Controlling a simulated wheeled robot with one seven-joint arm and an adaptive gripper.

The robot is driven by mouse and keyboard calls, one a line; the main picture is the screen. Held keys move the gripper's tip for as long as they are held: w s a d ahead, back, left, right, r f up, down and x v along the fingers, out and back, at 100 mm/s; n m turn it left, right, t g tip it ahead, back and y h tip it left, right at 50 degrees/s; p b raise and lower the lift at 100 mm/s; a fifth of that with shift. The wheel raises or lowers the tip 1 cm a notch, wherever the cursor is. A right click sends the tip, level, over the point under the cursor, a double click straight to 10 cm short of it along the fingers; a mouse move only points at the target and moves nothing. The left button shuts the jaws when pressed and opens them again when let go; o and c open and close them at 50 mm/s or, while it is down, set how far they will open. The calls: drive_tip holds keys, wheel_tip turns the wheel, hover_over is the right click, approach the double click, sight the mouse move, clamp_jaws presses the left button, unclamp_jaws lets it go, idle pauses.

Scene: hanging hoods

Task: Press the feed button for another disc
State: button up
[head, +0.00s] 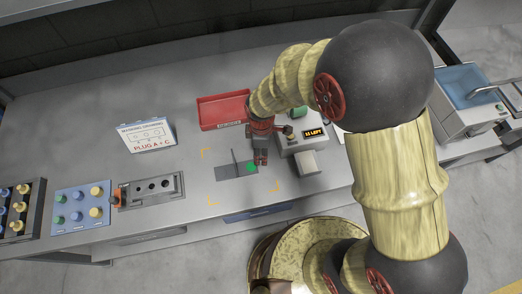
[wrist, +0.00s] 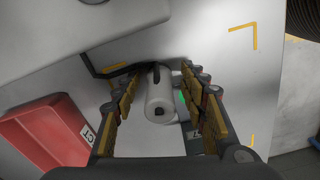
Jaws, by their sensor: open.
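The feed unit (head: 291,146) is a light grey box right of my gripper in the head view, with a lit display (head: 314,133) reading "11 LEFT". A green cylinder (head: 298,110) stands at its back, and a small brass-coloured knob (head: 289,133) shows on its top. I cannot tell for certain which part is the feed button. A green disc (head: 251,168) lies on a dark grey plate (head: 228,172) on the bench, close to my gripper (head: 261,158). My gripper points down, open. In the wrist view a pale cylinder (wrist: 158,99) shows between its fingers (wrist: 160,115); contact is unclear.
A red tray (head: 222,108) lies behind my gripper. To the left stand a "PLUG A + C" sign (head: 147,136), a grey block with holes (head: 152,190) and a blue board of coloured pegs (head: 82,206). Bare bench lies between sign and plate.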

wheel_tip(320, 180, up, 12)
drive_tip(key=p, duration=0.2)
drive_tip(key=shift+r+p, duration=0.2)
drive_tip(key=shift+p, duration=0.1)
drive_tip(key=s+d+r+m+t, duration=0.1)
drive_tip(key=d+r+m, duration=0.35)
drive_tip(key=r, duration=0.35)
drive_tip(key=s+d+r+m+t, duration=0.1)
drive_tip(key=d+r+m+t, duration=0.1)
drive_tip(key=d+r+m, duration=0.35)
drive_tip(key=s+d+r+m+t, duration=0.2)
drive_tip(key=s+d+r+m, duration=0.5)
drive_tip(key=s+d+r, duration=0.2)
drive_tip(key=shift+s+d+r+m+t, duration=0.15)
drive_tip(key=shift+s+r+m+t, duration=0.2)
drive_tip(key=shift+s, duration=0.15)
clamp_jaws()
idle(0.3)
